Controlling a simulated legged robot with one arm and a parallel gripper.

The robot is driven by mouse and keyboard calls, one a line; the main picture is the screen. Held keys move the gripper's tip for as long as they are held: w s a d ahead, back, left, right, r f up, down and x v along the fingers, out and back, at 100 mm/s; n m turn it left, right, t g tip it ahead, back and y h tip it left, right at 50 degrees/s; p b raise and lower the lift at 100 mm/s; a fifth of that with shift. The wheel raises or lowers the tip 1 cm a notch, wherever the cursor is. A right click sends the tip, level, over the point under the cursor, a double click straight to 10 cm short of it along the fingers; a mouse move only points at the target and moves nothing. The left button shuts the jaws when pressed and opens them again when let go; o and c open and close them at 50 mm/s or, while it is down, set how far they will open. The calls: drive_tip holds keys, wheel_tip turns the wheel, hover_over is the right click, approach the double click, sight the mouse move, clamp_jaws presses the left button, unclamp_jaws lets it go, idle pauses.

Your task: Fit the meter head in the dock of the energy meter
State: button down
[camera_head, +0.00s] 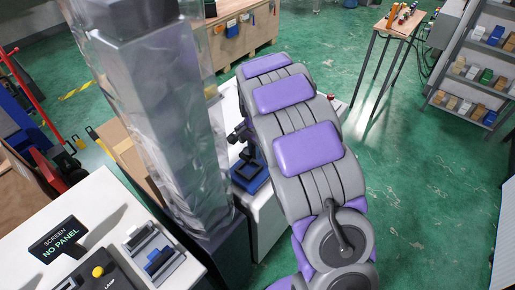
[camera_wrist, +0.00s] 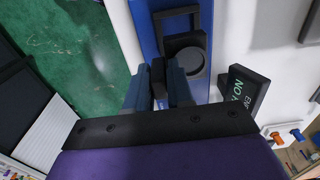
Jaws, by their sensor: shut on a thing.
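My gripper (camera_wrist: 160,88) shows at the centre of the wrist view, its two dark blue fingers shut on a small black piece, which I take for the meter head (camera_wrist: 158,72). The energy meter (camera_wrist: 146,35) looks like a blue base with a black square frame (camera_wrist: 178,12) and a black block with a round grey recess (camera_wrist: 187,60). The held piece overlaps the meter's near edge in this view; I cannot tell whether they touch. In the head view the blue base (camera_head: 248,185) with its square frame lies beside my arm. My fingers are not clear there.
A black sign (camera_wrist: 240,93) stands right of the meter on the white top. In the head view, a tall plastic-wrapped column (camera_head: 165,110) stands left of the meter. A white bench (camera_head: 95,205) bears a "NO PANEL" sign (camera_head: 60,236). Green floor is open at right.

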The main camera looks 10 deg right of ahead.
sight(253, 158)
drive_tip(key=shift+a+r, duration=0.1)
drive_tip(key=shift+a, duration=0.75)
drive_tip(key=shift+d+f, duration=0.4)
drive_tip(key=shift+f, duration=0.2)
drive_tip(key=shift+d+f, duration=0.4)
drive_tip(key=shift+f, duration=0.55)
drive_tip(key=shift+a+f, duration=0.25)
drive_tip(key=shift+f, duration=0.45)
drive_tip(key=shift+a+f, duration=0.2)
drive_tip(key=shift+f, duration=0.5)
drive_tip(key=shift+d, duration=0.35)
drive_tip(key=shift+s+a, duration=0.1)
drive_tip(key=shift+a, duration=0.25)
drive_tip(key=shift+d+p, duration=0.25)
drive_tip(key=shift+p, duration=0.4)
drive_tip(key=shift+f, duration=1.15)
